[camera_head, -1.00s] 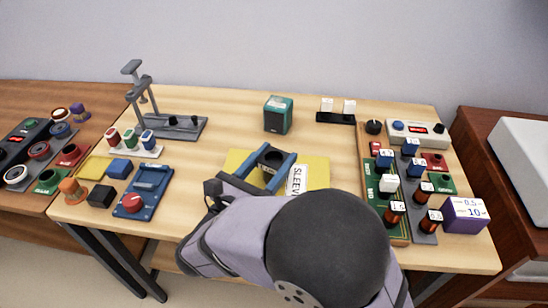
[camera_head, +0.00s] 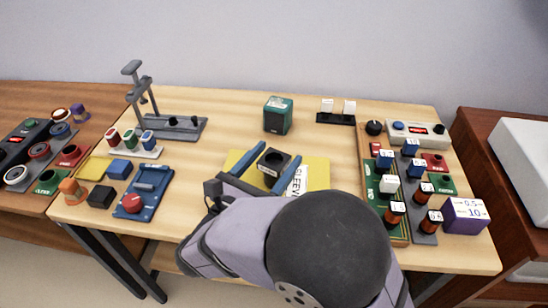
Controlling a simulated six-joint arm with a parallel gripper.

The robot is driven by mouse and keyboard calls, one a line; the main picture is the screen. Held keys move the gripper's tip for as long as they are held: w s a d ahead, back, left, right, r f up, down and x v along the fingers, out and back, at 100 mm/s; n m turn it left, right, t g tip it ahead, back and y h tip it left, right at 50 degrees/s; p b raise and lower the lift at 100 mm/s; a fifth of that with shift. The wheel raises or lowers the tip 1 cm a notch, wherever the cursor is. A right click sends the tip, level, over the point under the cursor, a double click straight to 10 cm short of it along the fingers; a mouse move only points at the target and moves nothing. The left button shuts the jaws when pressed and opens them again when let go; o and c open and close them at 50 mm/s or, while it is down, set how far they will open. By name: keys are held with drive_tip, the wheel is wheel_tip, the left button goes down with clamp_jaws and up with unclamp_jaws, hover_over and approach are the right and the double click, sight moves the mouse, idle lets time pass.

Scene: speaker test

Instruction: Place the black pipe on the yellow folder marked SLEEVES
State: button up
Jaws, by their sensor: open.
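The black pipe (camera_head: 272,170) is a short, dark, hollow piece with a round opening facing up. It stands on the yellow folder (camera_head: 318,170), near the folder's middle, just left of the white label. The label reads SLEEV, with the rest hidden by my arm. My gripper (camera_head: 262,167) is open, with its blue fingers on either side of the pipe and gaps showing between fingers and pipe. My arm covers the folder's front part.
A green box (camera_head: 278,115) stands behind the folder. A grey press stand (camera_head: 170,125) and a blue device with a red knob (camera_head: 144,192) are at left. A board with several labelled bottles (camera_head: 398,190) and a purple box (camera_head: 465,214) are at right.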

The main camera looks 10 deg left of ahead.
drive_tip(key=b+v, duration=0.2)
drive_tip(key=v, duration=1)
drive_tip(key=w+r+n+g+y+p, duration=0.5)
drive_tip(key=w+r+n+y+p, duration=0.5)
drive_tip(key=w+r+n+p, duration=0.95)
drive_tip(key=s+d+r+n+g+h+p, duration=0.2)
drive_tip(key=s+d+n+g+p, duration=0.9)
drive_tip(key=s+d+n+p, duration=1)
drive_tip(key=s+d+h+p, duration=0.1)
drive_tip(key=s+d, duration=0.2)
drive_tip(key=d, duration=0.2)
drive_tip(key=shift+g, duration=0.3)
